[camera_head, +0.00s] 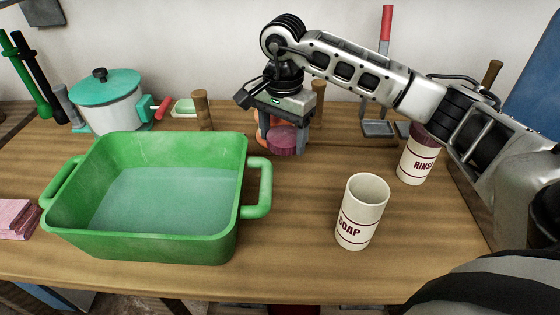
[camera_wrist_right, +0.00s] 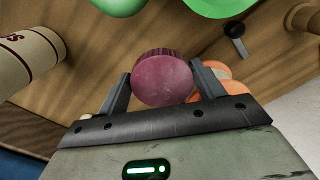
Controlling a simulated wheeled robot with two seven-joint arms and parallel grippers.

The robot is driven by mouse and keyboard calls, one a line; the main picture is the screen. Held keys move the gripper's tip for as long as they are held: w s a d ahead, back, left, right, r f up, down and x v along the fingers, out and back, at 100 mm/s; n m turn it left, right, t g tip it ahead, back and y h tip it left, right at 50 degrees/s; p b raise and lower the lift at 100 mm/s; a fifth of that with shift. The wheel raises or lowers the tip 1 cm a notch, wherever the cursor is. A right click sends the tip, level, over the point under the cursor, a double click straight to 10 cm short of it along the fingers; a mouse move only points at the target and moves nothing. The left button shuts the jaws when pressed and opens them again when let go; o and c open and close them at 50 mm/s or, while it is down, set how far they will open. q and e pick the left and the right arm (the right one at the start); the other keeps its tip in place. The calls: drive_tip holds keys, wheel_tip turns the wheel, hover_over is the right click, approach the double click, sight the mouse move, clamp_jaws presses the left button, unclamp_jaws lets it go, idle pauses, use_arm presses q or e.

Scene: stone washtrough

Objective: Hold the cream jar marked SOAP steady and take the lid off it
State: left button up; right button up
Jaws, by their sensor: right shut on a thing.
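The cream jar marked SOAP (camera_head: 358,222) stands upright on the wooden table, right of the green basin. Its top is open, with no lid on it. My right gripper (camera_head: 284,142) is shut on a round maroon lid (camera_head: 283,138), behind and left of the jar and apart from it. The lid also shows between the two fingers in the right wrist view (camera_wrist_right: 162,80). A cream jar also shows at the left of that view (camera_wrist_right: 35,55); its lettering is mostly cut off. My left gripper is not in view, and nothing grips the SOAP jar.
The green basin (camera_head: 148,248) holds water. A cream jar marked RINSE (camera_head: 416,166) stands at right, partly behind my arm. A teal-lidded pot (camera_head: 110,110) stands at back left. Something orange is partly hidden behind my right gripper. Table around the SOAP jar is clear.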

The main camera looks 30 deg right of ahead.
sight(282, 139)
drive_tip(key=shift+f, duration=3.85)
drive_tip(key=shift+f, duration=0.15)
drive_tip(key=o, duration=1.1)
wheel_tip(282, 139, up, 12)
drive_tip(key=shift+r, duration=0.2)
drive_tip(key=shift+f, duration=0.15)
wheel_tip(282, 139, down, 12)
drive_tip(key=shift+r, duration=2)
